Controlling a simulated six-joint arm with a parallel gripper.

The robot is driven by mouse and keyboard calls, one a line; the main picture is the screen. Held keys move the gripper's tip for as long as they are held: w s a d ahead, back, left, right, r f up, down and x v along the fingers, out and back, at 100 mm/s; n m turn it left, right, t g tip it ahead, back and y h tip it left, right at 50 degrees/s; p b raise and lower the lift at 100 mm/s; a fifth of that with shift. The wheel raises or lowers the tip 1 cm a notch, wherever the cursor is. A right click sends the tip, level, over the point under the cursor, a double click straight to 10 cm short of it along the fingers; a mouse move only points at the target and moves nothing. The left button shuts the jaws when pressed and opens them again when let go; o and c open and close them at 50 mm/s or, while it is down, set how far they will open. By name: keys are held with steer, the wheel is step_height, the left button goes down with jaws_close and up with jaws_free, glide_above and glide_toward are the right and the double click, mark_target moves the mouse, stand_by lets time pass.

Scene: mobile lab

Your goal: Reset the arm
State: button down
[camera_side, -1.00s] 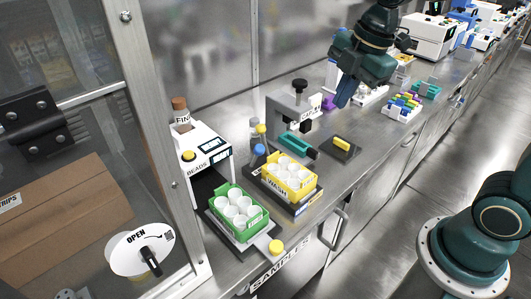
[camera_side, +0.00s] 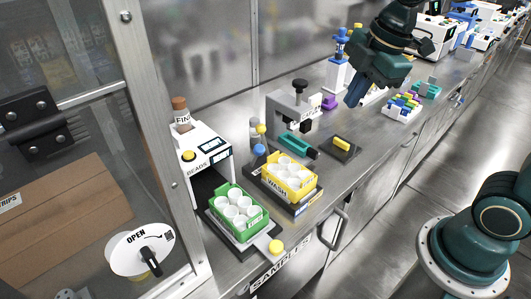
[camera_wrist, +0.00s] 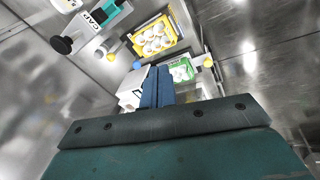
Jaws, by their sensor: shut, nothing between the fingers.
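My gripper (camera_side: 356,92) hangs in the air over the steel bench, in the upper right part of the side view. Its blue fingers point down and to the left. The fingers are shut together and hold nothing. In the wrist view my gripper (camera_wrist: 157,75) shows as two blue fingers side by side, with the bench and its racks beyond them. My gripper is apart from everything on the bench.
A yellow rack (camera_side: 289,177) and a green rack (camera_side: 238,213) of white cups stand on the bench. A grey capping press (camera_side: 290,108), a blue-and-white device (camera_side: 339,62) and a rack of coloured tubes (camera_side: 403,107) stand near my gripper. A framed clear panel (camera_side: 70,110) is at left.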

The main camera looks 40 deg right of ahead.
steer(key=s+d+m+t, duration=0.1)
steer(key=s+m+t, duration=0.1)
steer(key=s+m, duration=1)
steer(key=shift+d+r+m+h, duration=0.35)
steer(key=shift+r+m+h, duration=0.05)
steer(key=shift+m, duration=0.8)
